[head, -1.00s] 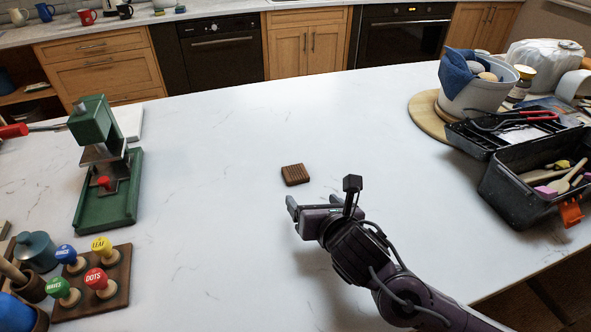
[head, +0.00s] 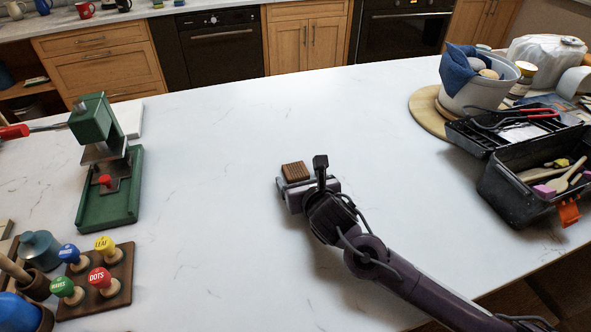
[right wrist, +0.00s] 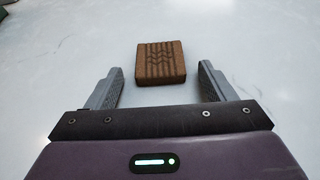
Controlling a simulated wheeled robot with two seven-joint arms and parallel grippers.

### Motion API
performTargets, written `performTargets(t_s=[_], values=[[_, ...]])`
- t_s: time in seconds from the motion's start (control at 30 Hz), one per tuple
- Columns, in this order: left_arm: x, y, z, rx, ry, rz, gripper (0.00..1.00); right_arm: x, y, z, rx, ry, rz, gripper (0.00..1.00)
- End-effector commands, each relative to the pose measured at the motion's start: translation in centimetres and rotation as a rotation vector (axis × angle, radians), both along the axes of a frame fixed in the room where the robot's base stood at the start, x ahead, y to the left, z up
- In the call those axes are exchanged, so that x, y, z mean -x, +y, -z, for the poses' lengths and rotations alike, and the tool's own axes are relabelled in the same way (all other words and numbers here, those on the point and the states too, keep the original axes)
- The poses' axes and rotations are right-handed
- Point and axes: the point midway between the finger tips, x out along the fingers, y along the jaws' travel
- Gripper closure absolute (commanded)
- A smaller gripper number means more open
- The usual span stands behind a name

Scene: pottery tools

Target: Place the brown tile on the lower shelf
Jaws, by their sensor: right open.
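The brown tile (head: 296,171) is a small square block lying flat on the white countertop. In the right wrist view the tile (right wrist: 161,62) shows a pattern of grooves on top. My right gripper (head: 306,184) is low over the counter at the tile's near side. It is open, with one finger to each side of the tile, the tips beside its near part. Gaps show between the tile and both fingers. My left gripper is not in view. I cannot tell which surface is the lower shelf.
A green press (head: 108,190) and a wooden rack (head: 122,292) of coloured stamps stand at the left. A black toolbox (head: 505,190) and a white bucket (head: 470,95) are at the right. Wooden cabinets (head: 100,65) stand beyond.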

Motion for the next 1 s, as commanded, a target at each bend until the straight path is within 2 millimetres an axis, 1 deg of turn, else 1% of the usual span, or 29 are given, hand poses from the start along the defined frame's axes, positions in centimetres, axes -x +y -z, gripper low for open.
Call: performTargets(t_s=[0.1, 0.5, 0.53, 0.77, 0.87, 0.97, 1.0], values=[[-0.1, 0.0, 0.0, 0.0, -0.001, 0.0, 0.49, 0.0, 0.0, 0.0, 0.0, 0.0, 0.0, 0.24], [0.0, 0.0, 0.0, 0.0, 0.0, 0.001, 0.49, 0.0, 0.0, -0.1, -0.001, -0.001, 0.0, 0.76], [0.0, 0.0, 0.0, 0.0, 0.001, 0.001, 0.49, 0.0, 0.0, -0.1, -0.001, -0.001, 0.0, 0.77], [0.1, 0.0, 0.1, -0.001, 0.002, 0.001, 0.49, 0.0, 0.0, -0.2, -0.001, -0.001, 0.0, 0.78], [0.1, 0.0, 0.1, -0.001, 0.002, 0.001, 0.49, 0.0, 0.0, -0.8, -0.003, -0.002, 0.001, 0.78], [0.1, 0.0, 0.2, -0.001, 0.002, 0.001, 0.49, -0.1, 0.0, -1.8, -0.002, -0.004, 0.0, 0.78], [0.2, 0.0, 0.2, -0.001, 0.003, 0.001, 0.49, -0.1, 0.0, -2.4, -0.003, -0.005, 0.0, 0.78]])
